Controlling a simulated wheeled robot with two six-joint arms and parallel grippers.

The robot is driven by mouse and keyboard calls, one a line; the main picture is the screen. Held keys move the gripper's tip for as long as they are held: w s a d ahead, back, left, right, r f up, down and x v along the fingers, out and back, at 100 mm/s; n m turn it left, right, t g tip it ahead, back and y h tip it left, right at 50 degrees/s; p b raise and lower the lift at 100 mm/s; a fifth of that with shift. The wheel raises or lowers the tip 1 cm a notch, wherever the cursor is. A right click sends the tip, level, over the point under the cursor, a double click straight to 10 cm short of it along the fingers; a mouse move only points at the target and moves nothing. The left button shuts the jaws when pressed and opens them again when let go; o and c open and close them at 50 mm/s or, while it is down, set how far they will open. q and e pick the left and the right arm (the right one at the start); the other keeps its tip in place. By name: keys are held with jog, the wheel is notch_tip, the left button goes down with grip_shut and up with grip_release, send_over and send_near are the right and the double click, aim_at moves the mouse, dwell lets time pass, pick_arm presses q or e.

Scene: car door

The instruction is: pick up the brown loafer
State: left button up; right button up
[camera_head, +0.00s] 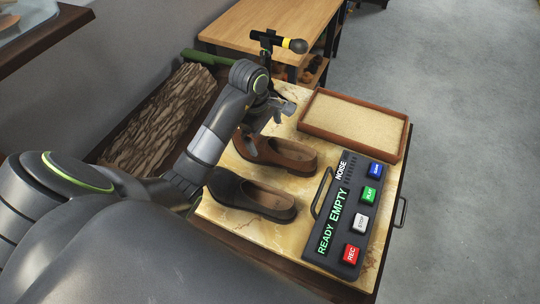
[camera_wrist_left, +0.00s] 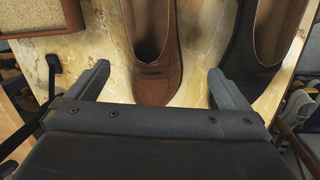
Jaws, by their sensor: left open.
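The brown loafer (camera_head: 285,156) lies on the marbled table top in the head view, sole down, with its toe towards the left. In the left wrist view the brown loafer (camera_wrist_left: 158,80) is at the top centre, its toe pointing down between the fingers. My left gripper (camera_head: 270,117) is open and empty above the table by the loafer's toe end. In the left wrist view the left gripper (camera_wrist_left: 158,84) has one finger on each side of the loafer, apart from it. My right gripper is not in view.
A black loafer (camera_head: 245,195) lies close beside the brown one, nearer me. A recorder panel (camera_head: 345,215) with coloured buttons stands at right. A tray of sand-coloured fill (camera_head: 355,115) is behind. A microphone (camera_head: 283,43) stands at the back. A bark log (camera_head: 165,115) lies at left.

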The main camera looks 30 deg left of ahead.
aim_at(269, 144)
pick_arm(q)
jog(key=f+b, duration=0.2)
jog(key=f, duration=0.1)
jog(key=f+b, duration=0.1)
jog(key=shift+w+d+f, duration=0.15)
jog(key=shift+w+d, duration=0.05)
jog(key=shift+w, duration=0.1)
jog(key=shift+f+b, duration=0.3)
jog(key=shift+b, duration=0.3)
jog(key=shift+w+f+b, duration=0.2)
jog(key=shift+f+b, duration=0.35)
jog(key=shift+f, duration=0.1)
jog(key=shift+w+f, duration=0.15)
jog(key=shift+f, duration=0.2)
jog(key=shift+w+d+f+p, duration=0.1)
jog(key=shift+w+f+p, duration=0.05)
jog(key=shift+f, duration=0.55)
jog(key=shift+w+d+f+p, duration=0.1)
jog(key=shift+f+p, duration=0.05)
jog(key=shift+f, duration=0.55)
jog(key=shift+s, duration=0.1)
jog(key=c, duration=1.3)
